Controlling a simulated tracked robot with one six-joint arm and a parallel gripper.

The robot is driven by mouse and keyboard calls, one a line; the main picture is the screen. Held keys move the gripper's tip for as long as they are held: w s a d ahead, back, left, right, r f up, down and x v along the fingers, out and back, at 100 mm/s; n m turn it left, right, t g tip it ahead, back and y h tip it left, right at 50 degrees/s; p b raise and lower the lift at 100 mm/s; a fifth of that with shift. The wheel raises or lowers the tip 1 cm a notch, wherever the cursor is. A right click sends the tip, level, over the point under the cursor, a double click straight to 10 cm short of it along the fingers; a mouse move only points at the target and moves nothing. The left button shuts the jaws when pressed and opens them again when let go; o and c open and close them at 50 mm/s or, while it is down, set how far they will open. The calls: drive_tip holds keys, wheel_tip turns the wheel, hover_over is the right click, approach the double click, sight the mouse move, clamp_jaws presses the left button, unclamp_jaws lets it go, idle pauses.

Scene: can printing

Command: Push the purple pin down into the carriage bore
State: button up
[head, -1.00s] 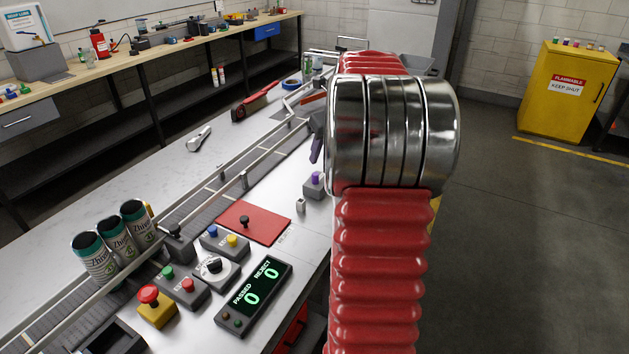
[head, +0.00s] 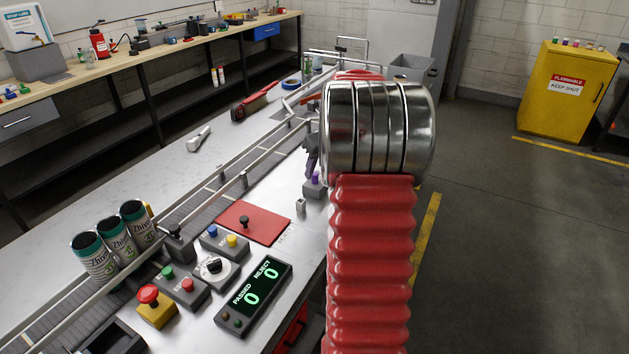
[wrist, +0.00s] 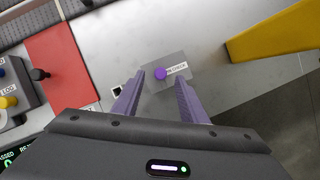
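The purple pin (wrist: 160,73) sits at the grey block (wrist: 163,88), which carries a partly hidden white label. The pin's round top shows; any bore beneath it is hidden. In the head view the pin (head: 316,178) stands on the small grey block (head: 314,192) near the bench's right edge. My gripper (wrist: 160,78) is open and empty, with one purple finger to each side of the pin in the wrist view. In the head view my gripper (head: 311,160) is just above the block, partly hidden by my arm. I cannot tell the exact height gap.
A small square metal part (head: 300,206) stands just in front of the block. A red mat (head: 255,222) with a black knob lies left of it. The rails and conveyor (head: 210,190) run along the left. A yellow surface (wrist: 275,35) shows at the wrist view's upper right.

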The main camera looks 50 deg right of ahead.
sight(316, 175)
drive_tip(key=shift+x, duration=1.7)
clamp_jaws()
